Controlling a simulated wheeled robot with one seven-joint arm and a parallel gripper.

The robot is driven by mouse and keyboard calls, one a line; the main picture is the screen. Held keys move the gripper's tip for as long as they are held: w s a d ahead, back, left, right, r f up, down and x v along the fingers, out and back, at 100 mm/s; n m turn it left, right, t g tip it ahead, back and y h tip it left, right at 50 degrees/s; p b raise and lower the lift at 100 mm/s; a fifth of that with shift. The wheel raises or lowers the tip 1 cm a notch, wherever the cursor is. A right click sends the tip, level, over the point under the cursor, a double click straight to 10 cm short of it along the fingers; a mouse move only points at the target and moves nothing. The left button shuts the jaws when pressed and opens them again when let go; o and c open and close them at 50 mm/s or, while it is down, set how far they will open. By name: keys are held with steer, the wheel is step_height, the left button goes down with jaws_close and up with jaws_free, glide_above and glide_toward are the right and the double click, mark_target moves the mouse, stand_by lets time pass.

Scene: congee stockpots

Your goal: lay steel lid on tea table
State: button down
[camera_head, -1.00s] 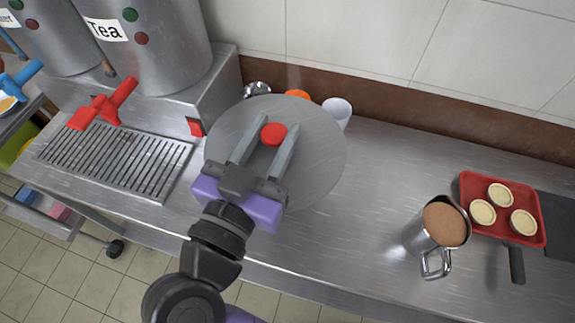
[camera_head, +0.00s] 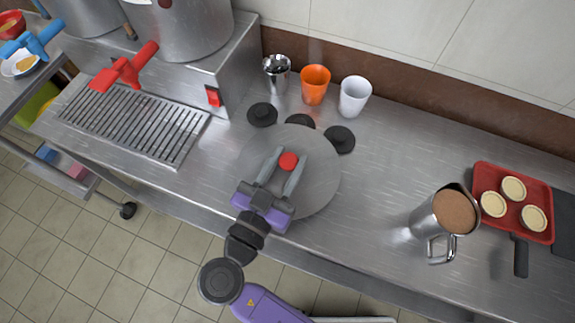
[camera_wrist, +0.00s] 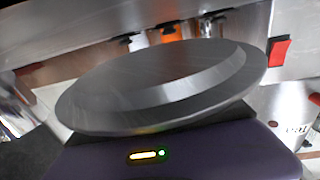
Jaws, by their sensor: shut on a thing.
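The steel lid (camera_head: 318,185) is a round grey disc with a red knob in its middle. My gripper (camera_head: 288,161) is shut on the knob, a finger on either side. In the head view the lid is over the steel tea table (camera_head: 385,165), in front of the cups; whether it touches the surface I cannot tell. In the wrist view the lid (camera_wrist: 165,88) fills the middle and looks tilted in the picture. It hides the table part beneath it.
Black discs (camera_head: 262,114) lie just behind the lid, one partly covered by it. Behind them stand a steel cup (camera_head: 277,72), an orange cup (camera_head: 315,84) and a white cup (camera_head: 354,97). A drip grate (camera_head: 135,125) is left. A filled steel jug (camera_head: 432,220) and red tart tray (camera_head: 487,178) are right.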

mark_target(288, 170)
steer(key=shift+f, duration=1.5)
steer(key=shift+f, duration=0.15)
steer(key=c, duration=0.9)
jaws_free()
steer(key=shift+r, duration=0.25)
steer(key=b+v, duration=0.2)
steer(key=v, duration=1)
steer(key=shift+a+f+b, duration=0.1)
steer(key=shift+b, duration=0.25)
